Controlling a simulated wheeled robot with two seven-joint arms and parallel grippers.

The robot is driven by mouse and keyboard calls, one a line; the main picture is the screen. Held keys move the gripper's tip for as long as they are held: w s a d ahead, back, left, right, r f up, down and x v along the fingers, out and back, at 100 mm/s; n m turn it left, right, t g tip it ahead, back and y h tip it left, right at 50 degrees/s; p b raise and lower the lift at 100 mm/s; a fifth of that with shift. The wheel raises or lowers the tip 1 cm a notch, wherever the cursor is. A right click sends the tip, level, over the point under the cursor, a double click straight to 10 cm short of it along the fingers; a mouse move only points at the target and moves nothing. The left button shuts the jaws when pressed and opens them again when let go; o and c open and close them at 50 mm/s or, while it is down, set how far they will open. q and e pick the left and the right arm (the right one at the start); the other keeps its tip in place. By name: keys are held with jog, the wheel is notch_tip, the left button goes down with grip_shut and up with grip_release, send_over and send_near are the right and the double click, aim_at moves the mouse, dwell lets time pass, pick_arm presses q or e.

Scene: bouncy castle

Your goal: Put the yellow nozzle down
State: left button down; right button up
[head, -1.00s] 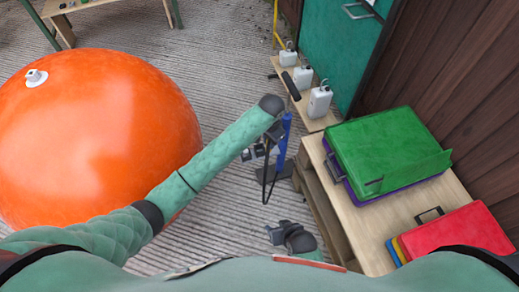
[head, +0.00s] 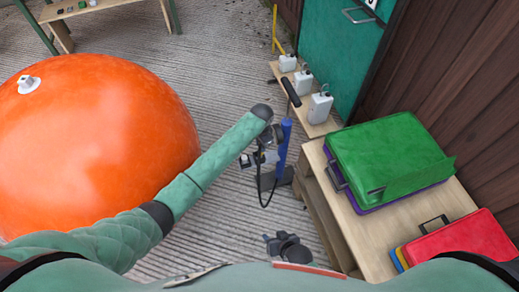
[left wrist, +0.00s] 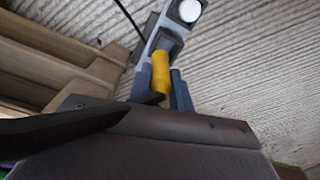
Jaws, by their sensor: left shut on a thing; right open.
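The yellow nozzle (left wrist: 161,72) shows in the left wrist view, between the blue-grey fingers of my left gripper (left wrist: 163,90), which is shut on it. In the head view my left gripper (head: 262,158) hangs below the end of the left arm, just left of the upright blue pump (head: 284,150). The nozzle cannot be made out there. A thin black hose (head: 268,203) loops down beside the pump. My right gripper (head: 286,246) is open and empty, low in the head view near the table's left side.
A large orange ball (head: 100,145) fills the left side. A wooden table (head: 362,228) at right bears a green case (head: 390,150) and a red case (head: 458,240). A low bench (head: 318,127) holds white canisters.

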pick_arm(q)
jog(key=shift+w+a+f, duration=0.3)
jog(key=shift+a, duration=0.05)
jog(key=shift+f, duration=1.95)
pick_arm(e)
jog(key=shift+s+f, duration=0.1)
jog(key=shift+f, duration=0.35)
pick_arm(q)
jog(key=shift+f, duration=0.15)
jog(key=c, duration=1.3)
grip_release()
jog(key=shift+o, duration=0.2)
